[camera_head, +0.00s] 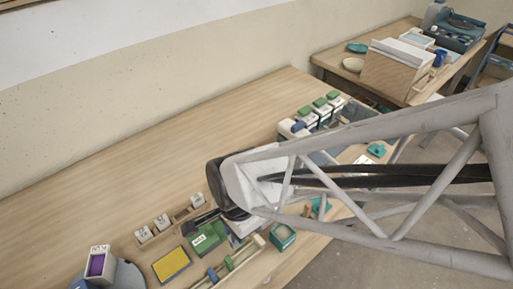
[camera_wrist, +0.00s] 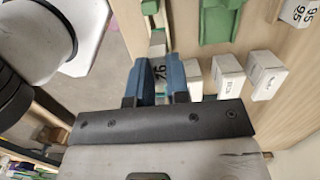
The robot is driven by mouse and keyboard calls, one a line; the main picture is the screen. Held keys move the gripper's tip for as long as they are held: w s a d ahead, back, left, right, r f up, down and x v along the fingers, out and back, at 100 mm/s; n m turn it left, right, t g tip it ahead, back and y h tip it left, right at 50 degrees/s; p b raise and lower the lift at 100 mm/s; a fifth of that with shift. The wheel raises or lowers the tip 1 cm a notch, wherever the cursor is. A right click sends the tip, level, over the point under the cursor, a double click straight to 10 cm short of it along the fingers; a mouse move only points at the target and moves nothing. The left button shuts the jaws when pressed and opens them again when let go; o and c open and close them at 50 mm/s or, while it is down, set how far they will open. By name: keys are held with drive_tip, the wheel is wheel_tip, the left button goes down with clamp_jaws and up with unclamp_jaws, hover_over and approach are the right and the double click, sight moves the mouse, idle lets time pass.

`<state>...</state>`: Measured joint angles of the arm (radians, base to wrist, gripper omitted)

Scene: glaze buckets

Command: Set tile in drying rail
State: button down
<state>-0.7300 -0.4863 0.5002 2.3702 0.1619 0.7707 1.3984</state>
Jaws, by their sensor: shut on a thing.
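My gripper (camera_wrist: 160,85) has blue fingers and is shut on a white tile (camera_wrist: 159,71) with dark digits, seen between the fingertips in the wrist view. In the head view my gripper (camera_head: 200,221) is low over the table beside a row of white labelled pieces (camera_head: 161,222), and my arm hides much of it. The row also shows in the wrist view (camera_wrist: 229,75), just right of the fingers. A wooden rail with green parts (camera_head: 230,263) lies at the table's front; I cannot tell for certain that it is the drying rail. The held tile's underside is hidden.
A green box (camera_head: 208,240) and a yellow pad (camera_head: 171,264) lie close to my gripper. A green square container (camera_head: 282,237) stands to the right. Several green-topped containers (camera_head: 320,106) stand farther back. The table's left and back area is clear.

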drive_tip(key=s+a+f, duration=0.1)
drive_tip(key=s+a, duration=0.8)
drive_tip(key=s, duration=0.1)
idle(0.7)
drive_tip(key=shift+s+f, duration=0.1)
idle(0.4)
drive_tip(key=shift+f, duration=3.3)
drive_tip(key=shift+f, duration=0.35)
drive_tip(key=c, duration=1)
unclamp_jaws()
drive_tip(key=shift+r, duration=0.1)
drive_tip(key=shift+r, duration=3.4)
